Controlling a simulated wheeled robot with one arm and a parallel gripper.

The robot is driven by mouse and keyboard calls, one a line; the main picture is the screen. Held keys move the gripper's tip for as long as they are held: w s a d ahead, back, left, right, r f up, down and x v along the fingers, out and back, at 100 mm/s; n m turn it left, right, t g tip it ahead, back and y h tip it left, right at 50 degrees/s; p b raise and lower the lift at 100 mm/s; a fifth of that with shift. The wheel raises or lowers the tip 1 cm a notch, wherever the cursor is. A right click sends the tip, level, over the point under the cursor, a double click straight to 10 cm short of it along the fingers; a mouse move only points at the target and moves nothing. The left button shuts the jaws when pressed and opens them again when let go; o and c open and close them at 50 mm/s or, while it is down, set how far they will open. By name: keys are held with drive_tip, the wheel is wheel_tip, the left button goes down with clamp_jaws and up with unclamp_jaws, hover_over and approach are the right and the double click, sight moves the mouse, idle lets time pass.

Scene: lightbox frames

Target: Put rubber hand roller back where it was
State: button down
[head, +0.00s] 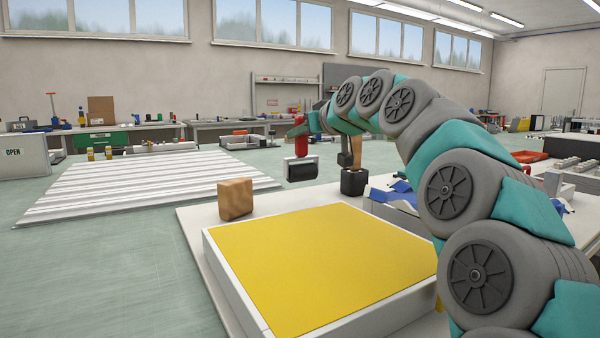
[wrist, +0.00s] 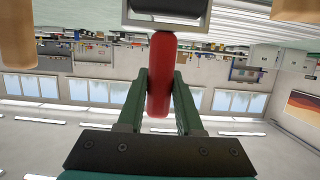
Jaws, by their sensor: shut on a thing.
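My gripper (wrist: 160,92) is shut on the red handle of the rubber hand roller (wrist: 162,50). In the head view, the roller's dark cylinder in its metal frame (head: 301,168) hangs below the gripper (head: 303,127), with the red handle upright above it. The roller is held in the air near the far edge of the white table, beyond the yellow panel. In the wrist view, which is upside down, the handle stands between the two green fingers, and the frame is at the top edge, partly cut off.
A yellow-topped white panel (head: 320,262) fills the table's front. A black-headed mallet (head: 354,180) with a wooden handle stands right of the roller. Blue items (head: 396,194) lie further right. A ribbed white sheet (head: 140,182) lies beyond the table.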

sight(304, 154)
wheel_tip(304, 154, down, 6)
drive_tip(key=shift+a+r+b, duration=0.1)
drive_tip(key=shift+r+b, duration=0.15)
drive_tip(key=shift+b, duration=0.95)
drive_tip(key=shift+r, duration=0.1)
drive_tip(key=c, duration=0.6)
unclamp_jaws()
drive_tip(key=shift+o, duration=0.2)
drive_tip(key=v, duration=1.2)
drive_tip(key=shift+b, duration=0.3)
drive_tip(key=shift+r, duration=0.1)
